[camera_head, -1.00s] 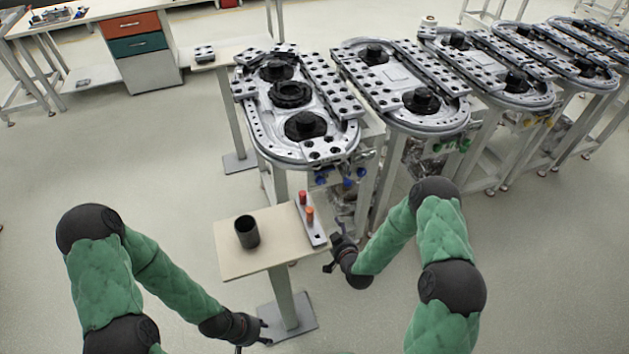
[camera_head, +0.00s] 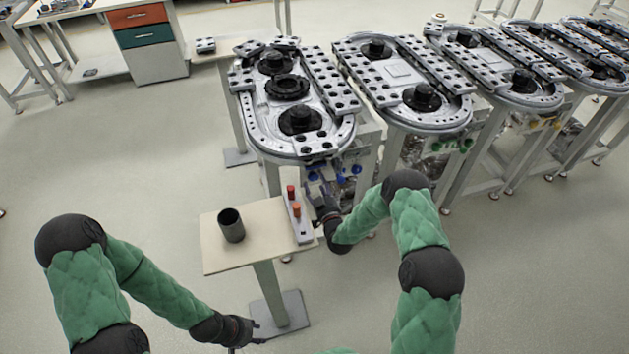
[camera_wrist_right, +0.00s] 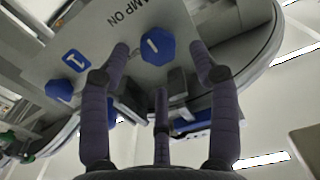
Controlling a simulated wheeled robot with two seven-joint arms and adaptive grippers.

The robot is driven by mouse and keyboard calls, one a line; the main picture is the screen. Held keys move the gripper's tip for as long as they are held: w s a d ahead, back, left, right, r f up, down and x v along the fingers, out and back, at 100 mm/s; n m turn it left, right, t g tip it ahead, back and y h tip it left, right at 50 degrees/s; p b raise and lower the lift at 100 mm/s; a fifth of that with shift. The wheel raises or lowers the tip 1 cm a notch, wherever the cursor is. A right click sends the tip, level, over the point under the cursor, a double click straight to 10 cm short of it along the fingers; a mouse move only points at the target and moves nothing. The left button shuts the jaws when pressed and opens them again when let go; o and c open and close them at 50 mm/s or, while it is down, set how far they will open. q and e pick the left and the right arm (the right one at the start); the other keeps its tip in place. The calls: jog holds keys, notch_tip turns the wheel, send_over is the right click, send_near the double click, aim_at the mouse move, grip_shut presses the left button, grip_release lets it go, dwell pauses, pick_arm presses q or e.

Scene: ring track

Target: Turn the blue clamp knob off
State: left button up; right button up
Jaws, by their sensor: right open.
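In the right wrist view a blue knob (camera_wrist_right: 157,46) with a white mark sits on a grey panel beside the lettering "AMP ON", whose start is cut off. My right gripper (camera_wrist_right: 163,62) is open, with its fingers spread on either side of this knob in the picture; I see no clear contact. A second blue knob (camera_wrist_right: 60,90) is to the left. In the head view my right gripper (camera_head: 322,196) is just below the blue knobs (camera_head: 341,179) under the nearest ring track's front end. My left gripper (camera_head: 250,329) is low, away from the knobs; its finger state is unclear.
A small table (camera_head: 225,262) stands in front of the track with a dark cup (camera_head: 231,225) and a grey block with red and orange buttons (camera_head: 298,222), close to my right gripper. More ring tracks (camera_head: 405,80) run to the right. Open floor lies left.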

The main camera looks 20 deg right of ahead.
aim_at(314, 178)
jog(key=shift+w+a+b, duration=0.1)
jog(key=shift+w+b, duration=0.2)
jog(key=shift+w, duration=1.55)
jog(key=c, duration=1.1)
